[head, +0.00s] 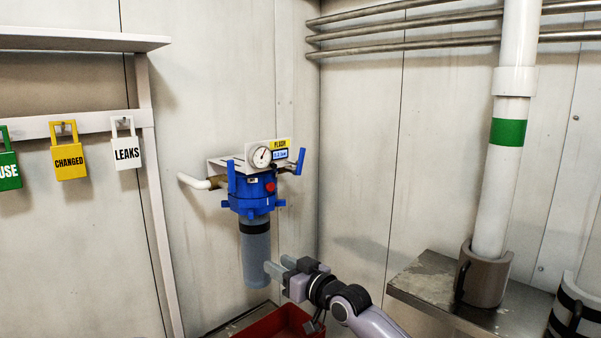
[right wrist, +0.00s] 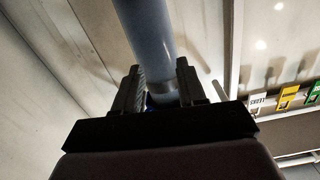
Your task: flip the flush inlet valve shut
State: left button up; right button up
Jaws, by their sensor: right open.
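The flush filter has a blue head (head: 254,195) under a bracket with a yellow FLUSH label (head: 280,144) and a round gauge (head: 262,157). One blue valve lever (head: 231,177) stands upright at the left of the head, by the white pipe. Another blue lever (head: 300,161) stands nearly upright at the right. Which is the inlet is not marked legibly. The grey bowl (head: 256,262) hangs below. My right gripper (head: 277,269) is open beside the lower bowl, below both levers. In the right wrist view the bowl (right wrist: 147,35) appears between the open fingers (right wrist: 160,88); contact is unclear.
A white pipe (head: 195,182) reaches the filter from the left. A red tray (head: 283,323) lies below the bowl. Tags (head: 69,160) hang on a rail at the left. A metal ledge (head: 425,281) with a white green-banded tube (head: 502,170) stands at the right.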

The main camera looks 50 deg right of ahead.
jog(key=d+r+m+t+h+b, duration=0.1)
jog(key=d+r, duration=0.3)
jog(key=r, duration=0.2)
jog(key=d+r+m+t+h, duration=0.1)
jog(key=d+r+t, duration=0.15)
jog(key=r, duration=0.45)
jog(key=m+h, duration=0.1)
jog(key=m, duration=0.1)
send_near(303, 156)
jog(key=x, duration=0.4)
jog(key=shift+n+t, duration=0.3)
jog(key=shift+t, duration=0.05)
jog(key=shift+x, duration=3.3)
jog(key=shift+f, duration=0.2)
grip_shut()
